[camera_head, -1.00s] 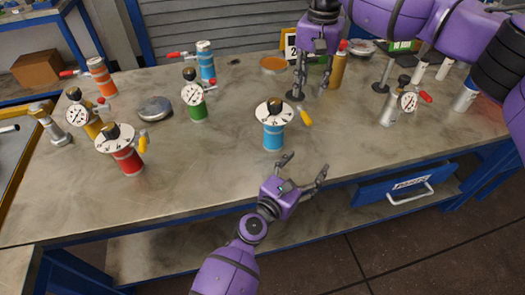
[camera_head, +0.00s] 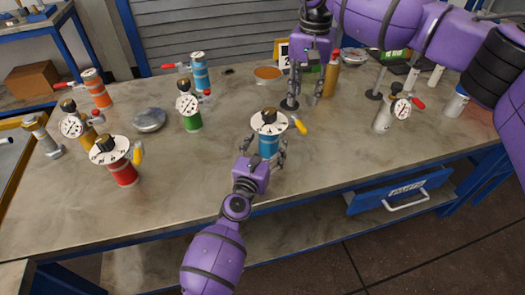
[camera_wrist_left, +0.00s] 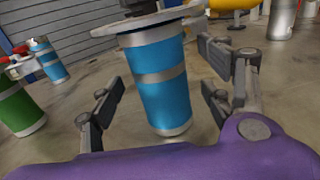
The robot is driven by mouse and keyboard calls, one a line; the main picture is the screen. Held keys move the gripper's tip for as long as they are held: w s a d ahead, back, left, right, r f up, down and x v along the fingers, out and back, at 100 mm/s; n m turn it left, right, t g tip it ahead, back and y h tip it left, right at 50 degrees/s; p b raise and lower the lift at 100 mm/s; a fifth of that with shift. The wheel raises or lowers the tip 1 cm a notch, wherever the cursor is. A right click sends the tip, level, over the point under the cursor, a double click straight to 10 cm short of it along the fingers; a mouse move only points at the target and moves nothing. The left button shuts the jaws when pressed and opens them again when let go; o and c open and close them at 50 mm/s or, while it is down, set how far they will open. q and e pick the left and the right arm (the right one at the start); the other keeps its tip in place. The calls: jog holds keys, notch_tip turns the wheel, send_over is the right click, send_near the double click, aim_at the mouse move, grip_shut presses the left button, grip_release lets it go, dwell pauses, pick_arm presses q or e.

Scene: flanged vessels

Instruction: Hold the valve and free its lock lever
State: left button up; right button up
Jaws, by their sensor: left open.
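A blue valve (camera_head: 267,146) with a white round flange, a black knob on top and a yellow lever (camera_head: 299,126) to the right stands upright near the table's front. My left gripper (camera_head: 266,161) is open, its fingers on either side of the blue body. The left wrist view shows the blue body (camera_wrist_left: 160,95) between the spread fingers, with a gap on both sides. The flange's top and the lever are cut off there. My right gripper (camera_head: 306,93) hangs fingers down behind the blue valve, apart from it, with its fingers spread.
A red vessel (camera_head: 123,172) with a yellow lever stands left. A silver gauge vessel (camera_head: 383,118) is on the right. A metal disc (camera_head: 149,120) lies on the table (camera_head: 205,165). Front table surface is mostly clear.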

pick_arm(q)
jog(key=shift+w, duration=0.25)
jog(key=shift+d, duration=0.1)
grip_shut()
dwell(0.3)
dwell(0.8)
